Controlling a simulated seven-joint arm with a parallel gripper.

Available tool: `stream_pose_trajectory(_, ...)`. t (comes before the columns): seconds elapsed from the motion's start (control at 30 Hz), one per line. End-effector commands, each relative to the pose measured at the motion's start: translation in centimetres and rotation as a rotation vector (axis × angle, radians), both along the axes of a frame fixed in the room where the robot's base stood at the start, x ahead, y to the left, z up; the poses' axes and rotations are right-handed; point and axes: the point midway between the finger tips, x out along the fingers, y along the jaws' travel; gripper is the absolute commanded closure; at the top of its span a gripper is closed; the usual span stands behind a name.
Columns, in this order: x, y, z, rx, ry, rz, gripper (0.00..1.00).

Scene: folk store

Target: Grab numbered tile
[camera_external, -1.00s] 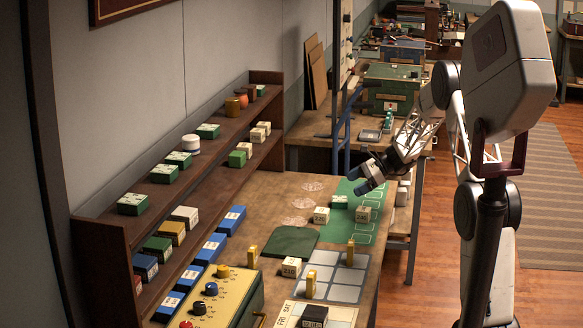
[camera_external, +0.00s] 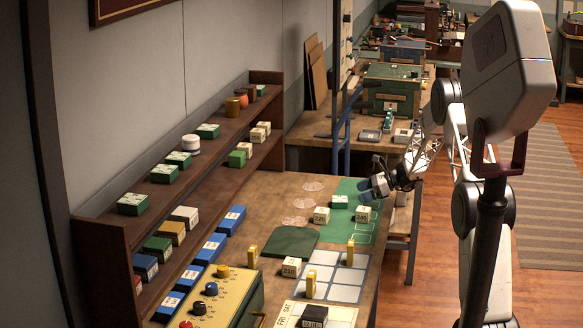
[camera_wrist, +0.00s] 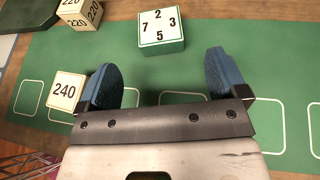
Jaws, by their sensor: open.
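A green-sided tile with a white top (camera_wrist: 161,28) bearing the numbers 2, 7, 3 and 5 stands on the green mat (camera_wrist: 200,130), ahead of my gripper's fingers. It also shows in the external view (camera_external: 339,201). A cream block marked 240 (camera_wrist: 64,92) sits just left of my left finger; it also shows in the external view (camera_external: 363,213). A cream block marked 220 (camera_wrist: 80,12) is at the upper left; it shows in the external view too (camera_external: 321,215). My gripper (camera_wrist: 165,78) is open and empty above the mat, its fingers apart with only mat between them.
A block marked 210 (camera_external: 291,267), yellow pegs (camera_external: 350,252) and a grey grid board (camera_external: 335,275) lie nearer on the table. A shelf (camera_external: 190,165) with boxes lines the left. A dark green mat (camera_external: 291,241) lies beside the grid.

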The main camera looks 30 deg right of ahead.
Motion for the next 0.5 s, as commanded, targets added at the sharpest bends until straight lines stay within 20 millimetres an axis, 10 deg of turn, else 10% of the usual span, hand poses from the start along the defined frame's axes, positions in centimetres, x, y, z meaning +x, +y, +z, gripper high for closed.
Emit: stream_pose_trajectory(0.5, 1.3, 1.9, -0.9, 0.000, 0.000, 0.000, 0.08)
